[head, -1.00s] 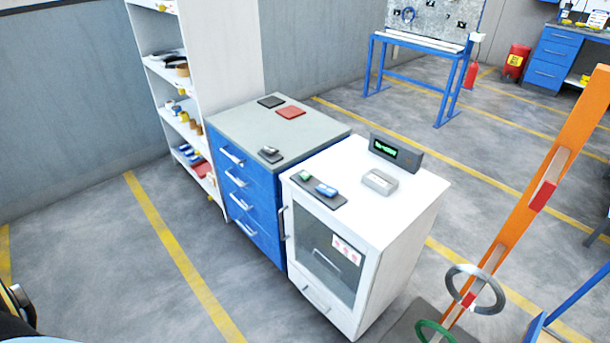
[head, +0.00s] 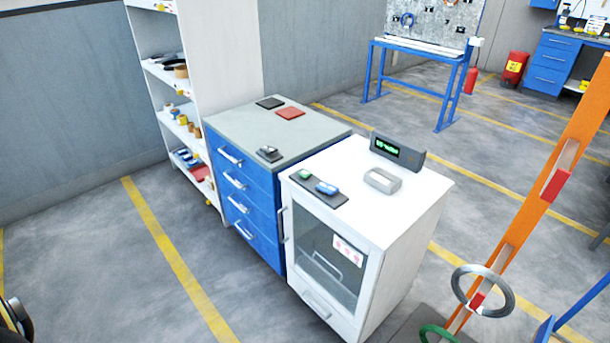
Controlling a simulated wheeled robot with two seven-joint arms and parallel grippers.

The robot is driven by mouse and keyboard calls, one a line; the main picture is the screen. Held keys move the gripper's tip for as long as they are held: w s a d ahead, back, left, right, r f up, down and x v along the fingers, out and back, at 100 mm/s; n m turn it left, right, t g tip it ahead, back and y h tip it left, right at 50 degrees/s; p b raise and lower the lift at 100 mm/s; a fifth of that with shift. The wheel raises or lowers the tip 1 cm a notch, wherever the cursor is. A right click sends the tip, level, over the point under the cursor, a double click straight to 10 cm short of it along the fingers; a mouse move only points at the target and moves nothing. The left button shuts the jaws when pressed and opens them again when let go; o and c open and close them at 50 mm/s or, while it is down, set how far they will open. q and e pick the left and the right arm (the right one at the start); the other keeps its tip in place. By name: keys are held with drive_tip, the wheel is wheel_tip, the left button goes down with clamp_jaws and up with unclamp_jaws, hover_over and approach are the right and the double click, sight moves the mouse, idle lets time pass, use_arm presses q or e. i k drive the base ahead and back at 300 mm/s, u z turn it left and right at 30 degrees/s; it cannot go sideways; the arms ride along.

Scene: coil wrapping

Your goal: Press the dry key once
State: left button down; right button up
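A white cabinet (head: 405,215) with a glass door stands right of centre in the head view. On its top lies a dark key panel (head: 335,200) with a green key (head: 305,175) and a blue key (head: 326,188). I cannot read which one is the dry key. A dark display (head: 397,152) with green text stands at the back of the top. A light grey block (head: 382,180) lies in front of it. Neither gripper shows clearly; only a dark and yellow part of my own body is at the lower left edge.
A blue drawer cabinet (head: 243,203) adjoins on the left, with a black pad (head: 270,102), a red pad (head: 290,113) and a small grey device (head: 270,154) on top. An orange post (head: 536,205) with a grey ring (head: 483,291) stands at right. The floor at front left is clear.

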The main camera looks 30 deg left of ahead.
sight(305, 174)
drive_tip(key=k, duration=1.25)
drive_tip(key=u, duration=1.15)
drive_tip(key=i, duration=2.55)
drive_tip(key=z, duration=1.3)
drive_tip(key=i, duration=0.35)
drive_tip(key=z, duration=0.4)
